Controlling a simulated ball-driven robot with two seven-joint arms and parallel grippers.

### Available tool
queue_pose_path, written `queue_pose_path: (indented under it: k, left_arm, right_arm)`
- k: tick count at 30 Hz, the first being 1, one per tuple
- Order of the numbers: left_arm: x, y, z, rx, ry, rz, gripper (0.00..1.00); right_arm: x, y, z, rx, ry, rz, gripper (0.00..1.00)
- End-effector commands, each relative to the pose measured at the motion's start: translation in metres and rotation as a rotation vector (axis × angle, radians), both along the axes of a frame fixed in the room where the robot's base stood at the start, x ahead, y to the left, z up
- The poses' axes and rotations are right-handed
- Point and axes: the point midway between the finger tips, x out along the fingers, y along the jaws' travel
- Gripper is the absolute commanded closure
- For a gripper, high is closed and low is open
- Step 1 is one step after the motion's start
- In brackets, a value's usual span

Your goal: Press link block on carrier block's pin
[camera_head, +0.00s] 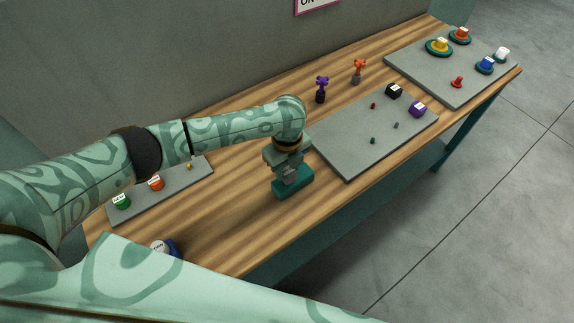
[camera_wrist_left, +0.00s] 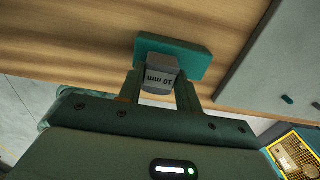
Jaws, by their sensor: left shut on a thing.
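My left gripper (camera_head: 288,172) points down over the wooden table, near the left edge of a grey plate. In the left wrist view its fingers (camera_wrist_left: 159,88) are shut on a grey block (camera_wrist_left: 158,76) marked "10 mm". A teal block (camera_head: 298,186) sits directly below the grey block; it also shows in the left wrist view (camera_wrist_left: 190,56). I cannot tell whether the two are joined or only touching. No label names a link block or carrier block, and no pin shows between them. My right gripper is not in view.
The grey plate (camera_head: 346,160) bears a black block (camera_head: 394,91), a purple block (camera_head: 417,108) and small pegs. Purple (camera_head: 322,84) and orange (camera_head: 359,67) knobbed pieces stand behind. Another plate (camera_head: 418,69) lies far right, a strip (camera_head: 190,181) left. Bare wood lies before the gripper.

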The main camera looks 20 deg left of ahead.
Motion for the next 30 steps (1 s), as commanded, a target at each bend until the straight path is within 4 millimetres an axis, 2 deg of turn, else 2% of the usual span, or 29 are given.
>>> queue_pose_path:
  k: [30]
  left_arm:
    - [0.000, 0.000, -0.011, -0.001, 0.001, -0.001, 1.00]
  right_arm:
    - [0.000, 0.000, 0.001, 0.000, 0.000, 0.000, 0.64]
